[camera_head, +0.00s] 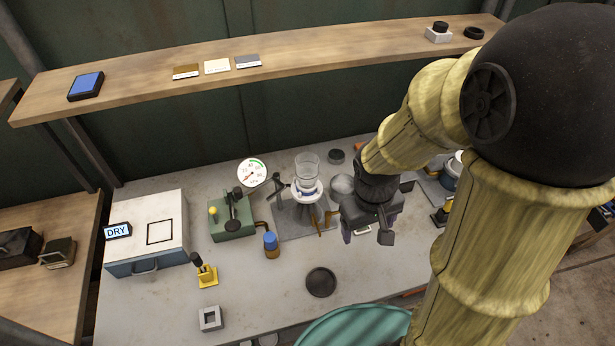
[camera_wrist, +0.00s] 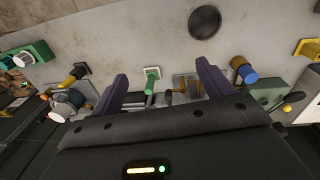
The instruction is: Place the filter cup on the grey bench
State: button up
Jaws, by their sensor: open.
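The filter cup (camera_head: 307,168), a clear cylindrical cup, stands upright on a white, funnel-shaped holder (camera_head: 307,192) near the middle of the grey bench (camera_head: 150,303). My gripper (camera_head: 375,222) is right of the cup, above the bench, with its jaws apart and nothing held between them. In the wrist view the two dark fingers of my gripper (camera_wrist: 162,84) are spread wide over the bench (camera_wrist: 125,35). I cannot make out the cup in that view. My gripper and arm hide part of the bench right of the holder.
A black disc (camera_head: 321,282) lies on the front of the bench. A blue-capped bottle (camera_head: 271,246), a green gauge device (camera_head: 230,222) and a yellow stand (camera_head: 207,276) are left of the holder. A white DRY box (camera_head: 170,215) stands farther left. Bare bench surrounds the disc.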

jog(key=w+a+f+n+g+h, duration=0.1)
jog(key=a+f+n+h, duration=0.35)
jog(key=n, duration=0.35)
jog(key=n+t+h, duration=0.6)
jog(key=n+t, duration=0.8)
jog(key=n, duration=0.2)
send_near(299, 175)
jog(key=v, duration=0.4)
jog(key=shift+s+a+f, duration=0.15)
jog(key=shift+a+f, duration=0.2)
jog(key=shift+a, duration=0.1)
jog(key=p+x, duration=0.4)
jog(key=x, duration=0.8)
jog(key=shift+d+r, duration=0.15)
jog(key=shift+d, duration=0.05)
jog(key=shift+s, duration=0.1)
